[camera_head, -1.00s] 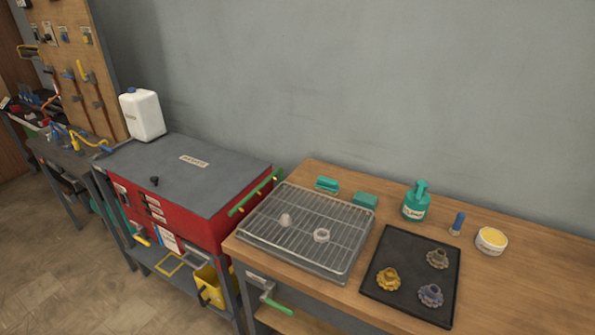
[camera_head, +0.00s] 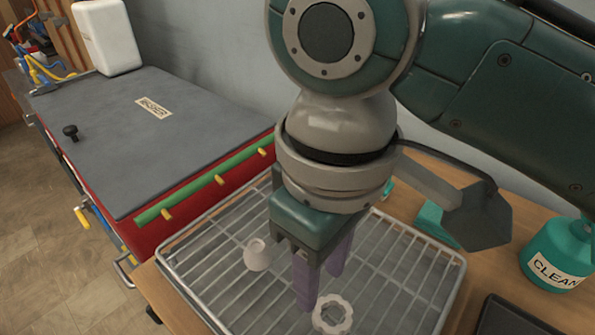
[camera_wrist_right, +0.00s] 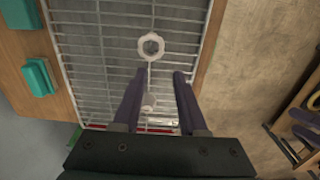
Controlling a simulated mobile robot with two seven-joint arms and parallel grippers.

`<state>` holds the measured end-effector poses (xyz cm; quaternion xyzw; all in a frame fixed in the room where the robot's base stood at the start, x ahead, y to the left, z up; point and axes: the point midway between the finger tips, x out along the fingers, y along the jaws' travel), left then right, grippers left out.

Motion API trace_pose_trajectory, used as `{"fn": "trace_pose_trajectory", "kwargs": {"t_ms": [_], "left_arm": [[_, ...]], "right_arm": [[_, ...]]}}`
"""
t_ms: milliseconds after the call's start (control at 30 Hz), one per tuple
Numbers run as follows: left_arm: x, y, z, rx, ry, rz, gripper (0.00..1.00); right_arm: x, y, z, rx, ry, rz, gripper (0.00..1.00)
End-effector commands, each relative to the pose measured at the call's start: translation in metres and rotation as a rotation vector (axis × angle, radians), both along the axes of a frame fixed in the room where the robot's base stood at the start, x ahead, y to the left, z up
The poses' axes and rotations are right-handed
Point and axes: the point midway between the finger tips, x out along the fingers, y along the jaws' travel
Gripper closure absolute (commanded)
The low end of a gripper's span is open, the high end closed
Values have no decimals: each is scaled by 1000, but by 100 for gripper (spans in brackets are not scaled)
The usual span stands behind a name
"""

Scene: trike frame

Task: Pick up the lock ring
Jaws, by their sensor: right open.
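The lock ring looks to be the pale notched ring (camera_head: 346,318) that lies flat on the wire rack (camera_head: 190,262). My right gripper (camera_head: 321,286) is open and points down over the rack, with its purple fingers just behind and left of the ring in the head view. In the right wrist view the ring (camera_wrist_right: 140,47) lies beyond the fingertips (camera_wrist_right: 159,74), roughly in line with the gap between them, and nothing is between the fingers. My left gripper is in neither current view.
A small pale cone-shaped part (camera_head: 257,256) stands on the rack left of the fingers. A green bottle (camera_head: 558,255) and a dark tray (camera_head: 512,318) are at the right. A red cabinet with a grey lid (camera_head: 150,150) stands left of the rack.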

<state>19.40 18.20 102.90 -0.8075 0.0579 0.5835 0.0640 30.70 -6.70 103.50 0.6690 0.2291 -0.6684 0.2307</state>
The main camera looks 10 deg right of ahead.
Motion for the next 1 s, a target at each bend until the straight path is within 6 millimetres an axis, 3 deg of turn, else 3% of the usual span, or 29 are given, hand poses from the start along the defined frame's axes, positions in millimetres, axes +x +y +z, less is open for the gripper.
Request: {"fn": "trace_pose_trajectory", "kwargs": {"t_ms": [600, 933, 1000], "left_arm": [[-2, -1, -11, -5, 7, 6, 47], [-2, -1, -11, -7, 5, 6, 47], [-2, -1, -11, -7, 5, 6, 47]], "right_arm": [[-5, -10, -83, -2, 1, -2, 58], [-4, -9, -91, 0, -2, 0, 58], [-4, -9, -91, 0, -2, -1, 65]]}}
